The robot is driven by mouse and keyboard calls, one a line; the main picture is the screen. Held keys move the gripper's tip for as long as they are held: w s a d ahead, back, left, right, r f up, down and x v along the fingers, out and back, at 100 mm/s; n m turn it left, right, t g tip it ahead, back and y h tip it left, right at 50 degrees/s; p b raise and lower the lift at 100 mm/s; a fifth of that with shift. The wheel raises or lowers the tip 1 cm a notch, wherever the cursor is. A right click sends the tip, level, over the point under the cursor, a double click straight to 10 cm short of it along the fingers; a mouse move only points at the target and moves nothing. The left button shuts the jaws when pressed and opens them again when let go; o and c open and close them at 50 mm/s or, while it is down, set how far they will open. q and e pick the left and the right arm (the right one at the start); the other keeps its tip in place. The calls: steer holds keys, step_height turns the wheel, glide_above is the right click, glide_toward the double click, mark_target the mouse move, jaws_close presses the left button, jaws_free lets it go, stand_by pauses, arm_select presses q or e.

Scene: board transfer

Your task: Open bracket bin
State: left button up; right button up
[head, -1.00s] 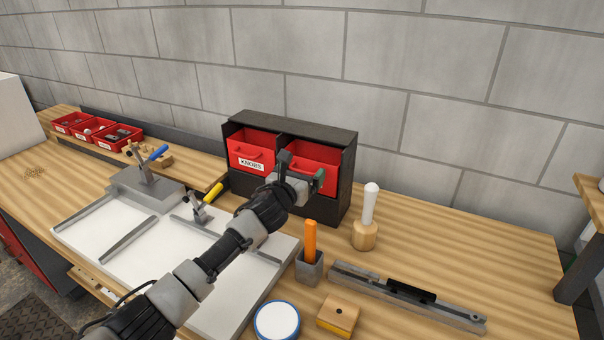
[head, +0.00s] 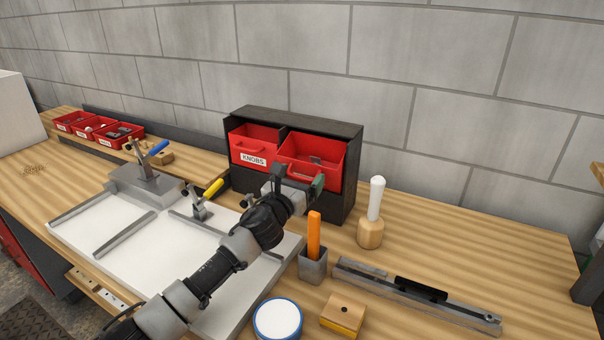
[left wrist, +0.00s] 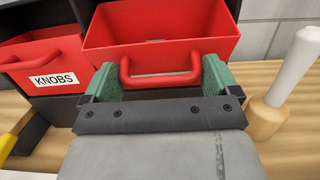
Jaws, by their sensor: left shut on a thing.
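The right red bin (head: 331,170) in the black cabinet (head: 300,117) is pulled partly out, and a small grey piece (head: 316,160) shows inside it. In the left wrist view the bin (left wrist: 180,45) has a red loop handle (left wrist: 160,79) on its front. My left gripper (head: 298,179) is at this handle. Its green-padded fingers are shut on the handle, one at each end. The bin's label, if any, is hidden. The left red bin, marked KNOBS (head: 253,160), sits beside it. My right gripper is out of view.
A white-handled mallet (head: 371,225) stands to the right of the cabinet. An orange-handled tool (head: 314,235) stands in a grey holder in front. A white fixture board with toggle clamps (head: 170,243) lies left.

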mark_target(309, 176)
arm_select(q)
steer(key=shift+s+a+f, duration=0.1)
steer(key=shift+s+f, duration=0.2)
steer(key=shift+f, duration=0.3)
steer(key=shift+s+a+f, duration=0.1)
steer(key=shift+s+f, duration=0.2)
steer(key=shift+f, duration=0.25)
steer(key=shift+s+f, duration=0.1)
steer(key=shift+f, duration=0.1)
steer(key=o, duration=1)
steer(key=shift+r, duration=0.1)
steer(key=shift+r, duration=0.15)
